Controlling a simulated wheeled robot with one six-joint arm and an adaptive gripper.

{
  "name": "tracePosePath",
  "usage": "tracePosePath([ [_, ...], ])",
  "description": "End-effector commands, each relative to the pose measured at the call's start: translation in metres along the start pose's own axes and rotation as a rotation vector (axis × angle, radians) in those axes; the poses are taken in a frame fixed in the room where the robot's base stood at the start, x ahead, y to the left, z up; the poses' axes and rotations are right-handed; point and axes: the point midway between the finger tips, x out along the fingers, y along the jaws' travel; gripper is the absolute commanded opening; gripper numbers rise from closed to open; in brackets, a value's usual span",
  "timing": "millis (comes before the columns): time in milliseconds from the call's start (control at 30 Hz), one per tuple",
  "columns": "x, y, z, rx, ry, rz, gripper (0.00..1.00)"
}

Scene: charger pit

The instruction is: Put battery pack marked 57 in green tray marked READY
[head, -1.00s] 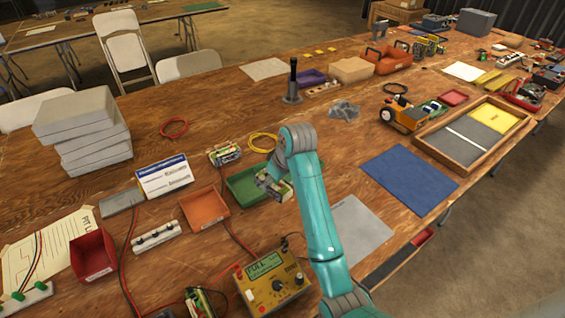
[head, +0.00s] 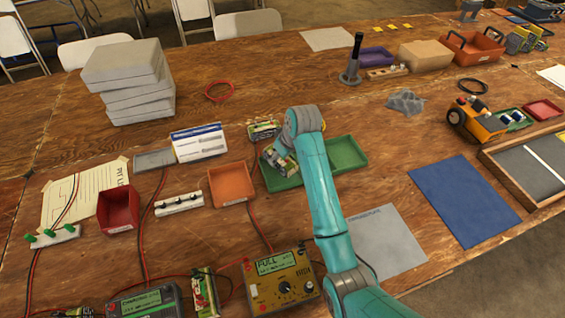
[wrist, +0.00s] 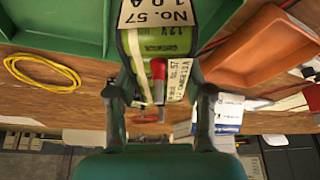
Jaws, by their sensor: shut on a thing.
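Battery pack 57 (wrist: 160,45) is green with cream labels reading "No. 57" and a red part on its near face. My gripper (wrist: 160,100) is shut on it, one finger at each side. In the head view the pack (head: 279,163) shows at the left part of the green tray (head: 347,153), partly hidden by my gripper (head: 284,152). The green tray (wrist: 50,25) also shows on both sides of the pack in the wrist view. I cannot tell whether the pack touches the tray floor. No READY mark is readable.
An orange tray (head: 232,184) lies left of the green tray. Another battery pack (head: 263,130) stands behind it. A yellow charger (head: 280,283) is in front, with red wires. A yellow cable (wrist: 42,72) lies near the tray. A blue mat (head: 463,197) is to the right.

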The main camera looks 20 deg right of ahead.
Motion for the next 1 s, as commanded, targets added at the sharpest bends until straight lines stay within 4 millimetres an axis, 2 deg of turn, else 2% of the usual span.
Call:
tracePosePath([
  [400,0.034,0.001,0.014,0.001,0.003,0.001,0.0],
  [767,0.037,0.001,0.015,0.0,0.003,0.001,0.0],
  [800,0.038,0.0,0.016,0.001,0.0,0.0,0.59],
  [867,0.037,0.0,0.016,0.001,0.0,0.0,0.74],
  [900,0.037,0.0,0.016,0.001,0.0,0.0,0.77],
  [1000,0.037,0.0,0.016,0.001,0.001,0.0,0.77],
])
